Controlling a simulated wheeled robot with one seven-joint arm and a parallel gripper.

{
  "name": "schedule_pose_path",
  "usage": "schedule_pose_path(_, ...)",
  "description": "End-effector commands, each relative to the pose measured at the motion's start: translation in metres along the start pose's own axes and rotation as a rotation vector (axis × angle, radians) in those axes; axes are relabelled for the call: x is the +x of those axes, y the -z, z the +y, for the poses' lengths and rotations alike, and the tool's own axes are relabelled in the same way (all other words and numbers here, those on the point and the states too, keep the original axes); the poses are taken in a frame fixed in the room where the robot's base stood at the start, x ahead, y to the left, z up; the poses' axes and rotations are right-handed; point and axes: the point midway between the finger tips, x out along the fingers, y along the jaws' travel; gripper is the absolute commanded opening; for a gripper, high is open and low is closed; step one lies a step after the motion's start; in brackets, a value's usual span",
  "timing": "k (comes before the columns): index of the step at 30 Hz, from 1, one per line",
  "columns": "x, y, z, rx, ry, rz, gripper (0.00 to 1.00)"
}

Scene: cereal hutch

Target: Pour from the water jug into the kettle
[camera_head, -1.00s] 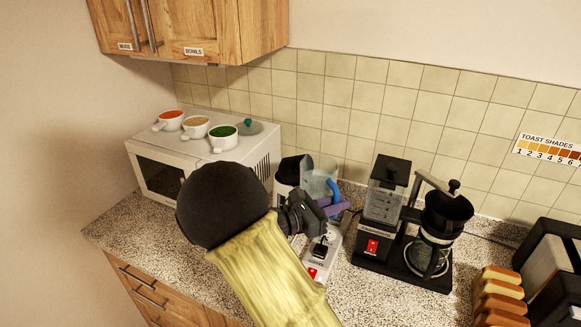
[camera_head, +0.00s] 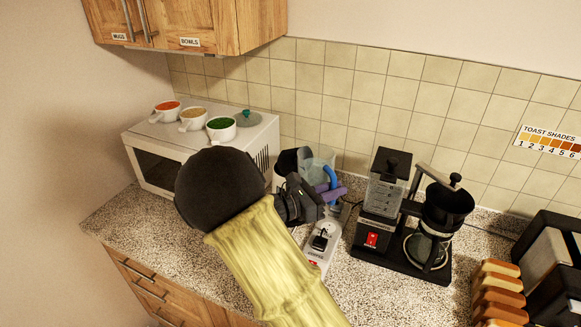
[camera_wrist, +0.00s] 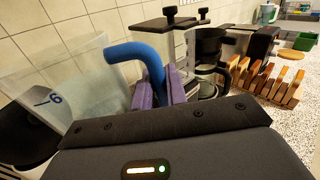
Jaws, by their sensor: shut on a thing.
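The clear water jug (camera_head: 319,163) has a blue handle and is partly hidden behind my gripper. In the wrist view the jug (camera_wrist: 85,82) fills the left side, and its blue handle (camera_wrist: 136,50) runs between my purple fingers. My gripper (camera_head: 328,191) is shut on this handle; it also shows in the wrist view (camera_wrist: 158,92). The jug looks tilted to the left; I cannot make out any water. A black-topped thing, apparently the kettle (camera_head: 291,161), stands just left of the jug, mostly hidden by my arm. I cannot tell whether they touch.
A white microwave (camera_head: 255,150) with several cups on top stands at the left. A white base with a red switch (camera_head: 318,252) is in front. Toast slices (camera_head: 497,290) and a toaster (camera_head: 555,265) are far right.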

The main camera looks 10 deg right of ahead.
Motion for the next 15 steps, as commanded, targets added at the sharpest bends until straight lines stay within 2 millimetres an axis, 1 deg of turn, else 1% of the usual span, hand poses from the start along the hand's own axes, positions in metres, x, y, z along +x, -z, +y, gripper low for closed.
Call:
schedule_pose_path(1,0.0003,-0.0044,0.0006,-0.010,0.001,-0.003,0.00)
schedule_pose_path(15,-0.0002,-0.0132,0.0073,-0.134,0.000,-0.003,0.00)
